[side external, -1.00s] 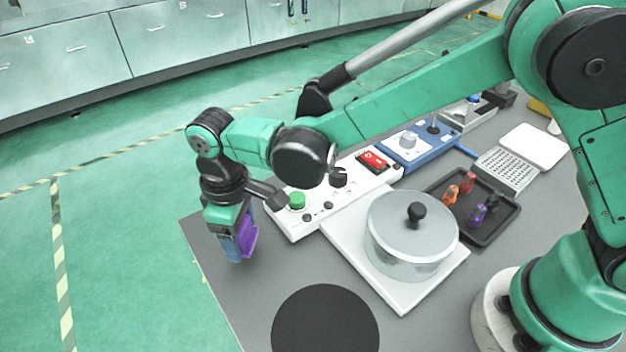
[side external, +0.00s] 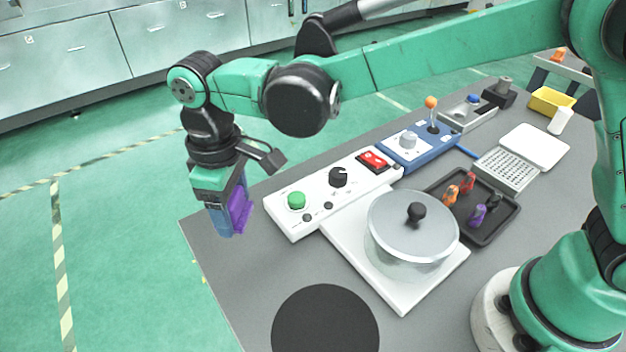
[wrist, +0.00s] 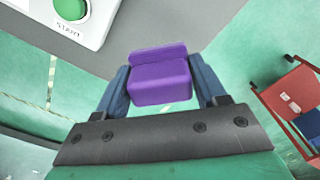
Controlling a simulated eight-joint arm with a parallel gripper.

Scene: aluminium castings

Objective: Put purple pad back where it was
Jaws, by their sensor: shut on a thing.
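The purple pad (wrist: 160,82) is a small block with a raised lip. It sits between the two blue fingers of my gripper (wrist: 163,88) in the wrist view, and the fingers are shut on it. In the side external view the pad (side external: 239,212) shows at the right side of my gripper (side external: 228,222), which points down near the left edge of the grey table (side external: 240,290). The pad appears held above the table; the exact height is hard to tell. Another purple piece (side external: 478,214) lies in the dark tray (side external: 508,228) with orange, red and black pieces.
A white control box (side external: 318,207) with a green button is just right of my gripper. A black disc (side external: 325,322) lies at the front. A red cart (wrist: 290,100) stands off the table.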

